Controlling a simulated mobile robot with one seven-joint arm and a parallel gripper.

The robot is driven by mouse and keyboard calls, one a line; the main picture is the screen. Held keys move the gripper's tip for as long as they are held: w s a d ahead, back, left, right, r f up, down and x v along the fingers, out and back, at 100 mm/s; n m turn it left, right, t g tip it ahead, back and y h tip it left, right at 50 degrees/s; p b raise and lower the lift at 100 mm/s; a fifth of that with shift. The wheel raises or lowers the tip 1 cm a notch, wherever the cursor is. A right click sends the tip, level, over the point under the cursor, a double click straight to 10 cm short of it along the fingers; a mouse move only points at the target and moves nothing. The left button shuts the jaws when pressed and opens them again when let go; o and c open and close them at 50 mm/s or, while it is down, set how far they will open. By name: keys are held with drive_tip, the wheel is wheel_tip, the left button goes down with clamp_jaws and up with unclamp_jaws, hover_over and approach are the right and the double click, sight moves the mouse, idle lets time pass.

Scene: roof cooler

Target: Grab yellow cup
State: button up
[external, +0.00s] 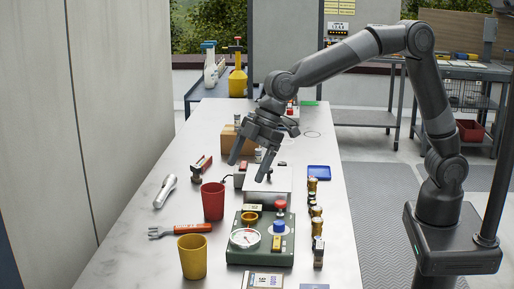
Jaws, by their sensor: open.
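The yellow cup (193,258) stands upright at the front left of the long white table (150,228). A red cup (213,202) stands a little behind it. My gripper (249,171) is open and empty, its two fingers pointing down and apart. It is above the table, behind and to the right of both cups, clear of the yellow cup. The far side and inside bottom of the yellow cup are hidden.
A green device with a gauge (262,252) stands right of the yellow cup. A fork-like tool with a red handle (180,229) lies just behind it. A flashlight (165,191), several small cylinders (317,228) and a cardboard box (229,143) also occupy the table.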

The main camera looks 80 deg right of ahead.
drive_tip(key=n+y, duration=0.2)
approach(187, 274)
drive_tip(key=shift+g, duration=0.4)
drive_tip(key=x, duration=0.5)
drive_tip(key=shift+w+d, duration=0.2)
drive_tip(key=shift+w, duration=0.2)
drive_tip(key=shift+c, duration=0.2)
drive_tip(key=c, duration=1)
